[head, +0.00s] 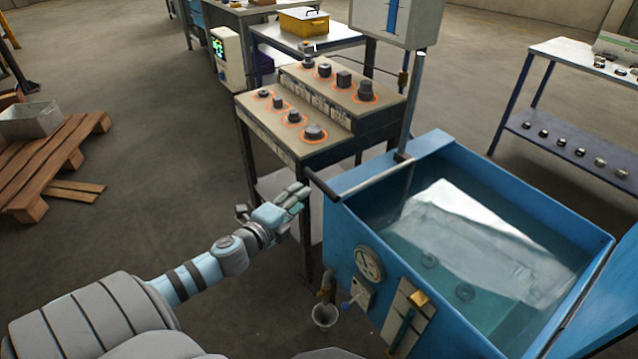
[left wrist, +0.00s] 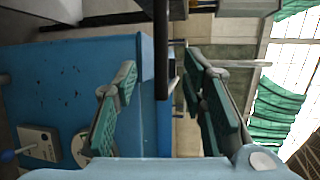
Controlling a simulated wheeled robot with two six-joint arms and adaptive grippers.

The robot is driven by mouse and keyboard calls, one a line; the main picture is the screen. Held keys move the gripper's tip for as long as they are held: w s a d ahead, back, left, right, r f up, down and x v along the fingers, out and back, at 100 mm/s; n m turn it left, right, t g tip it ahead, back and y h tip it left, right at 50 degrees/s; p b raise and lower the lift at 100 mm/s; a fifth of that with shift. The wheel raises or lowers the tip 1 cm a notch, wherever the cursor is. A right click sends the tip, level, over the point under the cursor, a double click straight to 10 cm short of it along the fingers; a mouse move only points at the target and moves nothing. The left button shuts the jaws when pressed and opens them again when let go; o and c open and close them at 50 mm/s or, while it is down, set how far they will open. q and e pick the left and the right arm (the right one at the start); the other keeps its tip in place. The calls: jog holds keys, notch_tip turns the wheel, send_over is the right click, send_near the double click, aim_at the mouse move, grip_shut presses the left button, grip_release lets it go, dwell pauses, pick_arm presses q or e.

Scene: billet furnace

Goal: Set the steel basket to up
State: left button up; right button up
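A blue tank (head: 345,235) of clear water stands at the right. A pale, slanted shape (head: 450,225) shows in the water; I cannot tell whether it is the steel basket or a reflection. A grey bar with a dark grip (head: 322,186) sticks out over the tank's left rim from an upright rod (head: 412,110). My left gripper (head: 293,197) is just left of the grip, apart from it. In the left wrist view, the left gripper (left wrist: 160,100) is open and empty, and a dark bar (left wrist: 162,55) shows beyond and between its green-padded fingers. My right gripper is not in view.
A control bench with several dark knobs (head: 315,132) stands behind the left gripper. The tank front carries a gauge (head: 369,263) and a small valve lever (head: 352,301). A white panel with a blue strip (head: 393,15) is above. The floor at left is open up to a pallet (head: 60,160).

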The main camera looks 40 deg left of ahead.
aim_at(317, 185)
pick_arm(q)
jog(key=w, duration=0.2)
jog(key=w+p, duration=0.1)
jog(key=w, duration=0.2)
jog(key=w+f, duration=0.1)
jog(key=w, duration=0.1)
jog(key=shift+w+a, duration=0.15)
jog(key=shift+a, duration=0.1)
jog(key=shift+w+a+f+b, duration=0.1)
jog(key=shift+w+f+b, duration=0.15)
jog(key=shift+w+b, duration=0.3)
jog(key=shift+w+a+f+b, duration=0.1)
jog(key=shift+w+f+b, duration=0.15)
jog(key=shift+w+b, duration=0.6)
jog(key=shift+r, duration=0.15)
jog(key=shift+c, duration=0.6)
grip_shut()
